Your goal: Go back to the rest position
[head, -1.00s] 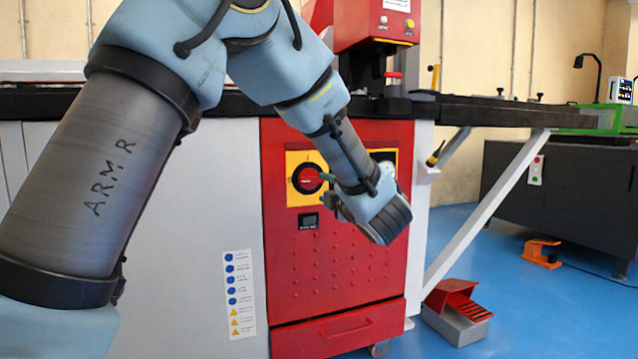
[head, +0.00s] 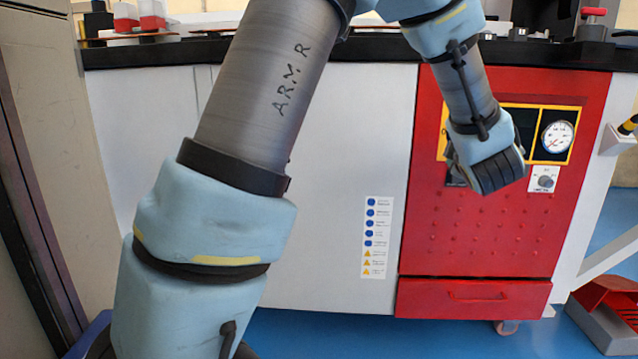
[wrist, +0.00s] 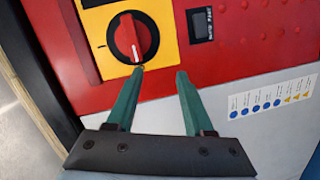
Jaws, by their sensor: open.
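My gripper (wrist: 160,73) shows in the wrist view with two green fingers spread apart and nothing between them. The tip of its left finger appears just below the red rotary knob (wrist: 132,40) on a yellow plate; I cannot tell whether they touch. The knob's white mark points down toward that fingertip. In the head view my wrist is in front of the red cabinet front (head: 490,225), left of the round gauge (head: 557,137). It hides the knob there, and the fingers are mostly hidden.
A black worktop edge (head: 370,50) runs above the white panel (head: 330,150). A label strip (head: 377,237) is on that panel. A red drawer (head: 473,298) is below the cabinet front. A red pedal (head: 610,300) stands on the blue floor at right.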

